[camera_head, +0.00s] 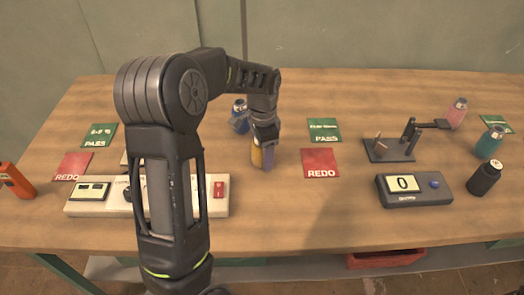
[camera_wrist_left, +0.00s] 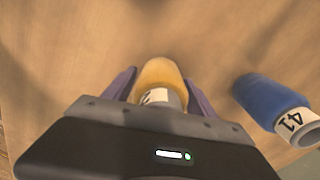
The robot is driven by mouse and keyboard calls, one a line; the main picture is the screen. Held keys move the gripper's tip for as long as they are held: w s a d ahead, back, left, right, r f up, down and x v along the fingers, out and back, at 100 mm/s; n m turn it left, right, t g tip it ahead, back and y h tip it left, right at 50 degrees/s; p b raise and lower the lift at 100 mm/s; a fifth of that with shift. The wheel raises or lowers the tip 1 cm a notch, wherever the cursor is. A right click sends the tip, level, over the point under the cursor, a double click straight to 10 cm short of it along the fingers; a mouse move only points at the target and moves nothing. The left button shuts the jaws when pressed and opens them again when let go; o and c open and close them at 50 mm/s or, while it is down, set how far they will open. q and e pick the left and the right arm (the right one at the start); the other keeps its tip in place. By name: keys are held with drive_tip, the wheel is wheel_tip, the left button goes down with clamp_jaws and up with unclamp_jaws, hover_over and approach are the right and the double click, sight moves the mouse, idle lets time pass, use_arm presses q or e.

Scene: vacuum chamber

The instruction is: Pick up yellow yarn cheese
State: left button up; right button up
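The yellow yarn cheese (camera_wrist_left: 160,73) lies between the two fingers of my left gripper (camera_wrist_left: 160,80) in the left wrist view. A pale core with a label shows at its near end. The fingers are very close to its sides, and I cannot tell whether they press on it. In the head view my left gripper (camera_head: 264,158) points down at the middle of the table, and the yellow yarn (camera_head: 256,157) shows partly behind a finger. I cannot tell whether it touches the table. My right gripper is not in view.
A blue yarn cheese (camera_wrist_left: 268,103) stands close beside the gripper; it also shows in the head view (camera_head: 239,117). A red REDO card (camera_head: 321,163) and green PASS card (camera_head: 324,131) lie to the right. A dark scale (camera_head: 413,190) and more yarns (camera_head: 488,143) stand farther right.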

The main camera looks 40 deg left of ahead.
use_arm(q)
drive_tip(key=c, duration=1.2)
drive_tip(key=shift+o, duration=0.2)
drive_tip(key=shift+r, duration=0.1)
wheel_tip(320, 180, up, 10)
idle(0.3)
